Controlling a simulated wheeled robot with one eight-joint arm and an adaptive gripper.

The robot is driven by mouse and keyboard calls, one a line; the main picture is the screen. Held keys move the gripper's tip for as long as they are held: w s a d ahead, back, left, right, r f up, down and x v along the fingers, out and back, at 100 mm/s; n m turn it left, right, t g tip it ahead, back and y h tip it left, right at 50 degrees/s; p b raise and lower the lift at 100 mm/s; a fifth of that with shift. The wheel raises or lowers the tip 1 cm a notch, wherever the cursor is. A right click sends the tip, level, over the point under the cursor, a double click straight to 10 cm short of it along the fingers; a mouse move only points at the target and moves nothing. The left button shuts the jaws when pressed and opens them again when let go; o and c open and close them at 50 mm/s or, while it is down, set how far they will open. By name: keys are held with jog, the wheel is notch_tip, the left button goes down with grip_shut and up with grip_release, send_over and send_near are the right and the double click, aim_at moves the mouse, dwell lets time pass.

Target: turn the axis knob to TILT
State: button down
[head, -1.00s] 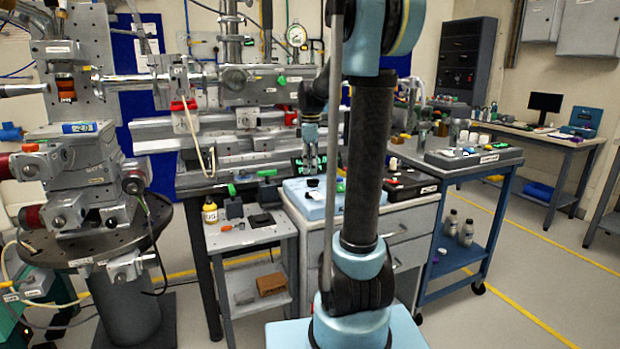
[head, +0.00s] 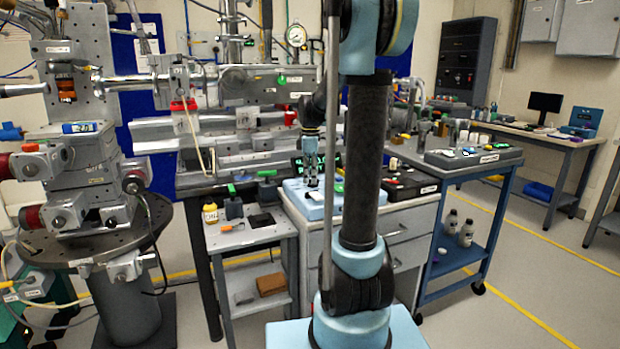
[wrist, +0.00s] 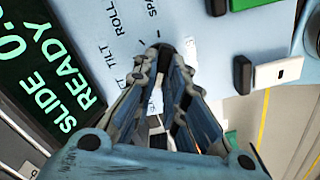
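The light-blue control box (head: 320,208) sits on the drawer cabinet in the head view. My gripper (head: 312,184) points down at its top. In the wrist view the box's panel (wrist: 115,12) shows the printed words ROLL and TILT, with other labels partly cut off. A green-lettered display (wrist: 40,75) reads SLIDE and READY. My gripper (wrist: 171,62) has its fingertips close together at the panel beside these labels. The axis knob is not clearly seen; a dark rounded part (wrist: 190,46) shows at the fingertips. Whether the fingers hold it cannot be told.
A black button (wrist: 242,75) and a white-labelled block (wrist: 278,73) stand right of my fingers in the wrist view. A blue cart (head: 462,250) stands right.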

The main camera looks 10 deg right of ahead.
jog(key=shift+w+m, duration=0.1)
jog(key=shift+m, duration=0.2)
jog(key=m, duration=0.3)
jog(key=shift+w+d+m, duration=0.1)
jog(key=shift+w+m, duration=0.05)
jog(key=shift+m, duration=0.15)
jog(key=m, duration=0.3)
jog(key=shift+w+d+m, duration=0.1)
jog(key=shift+m, duration=0.2)
jog(key=m, duration=0.4)
jog(key=shift+w+d, duration=0.1)
jog(key=shift+d, duration=0.05)
jog(key=shift+d+m, duration=0.1)
jog(key=shift+m, duration=1.8)
jog(key=c, duration=1.6)
grip_release()
jog(key=shift+c, duration=0.2)
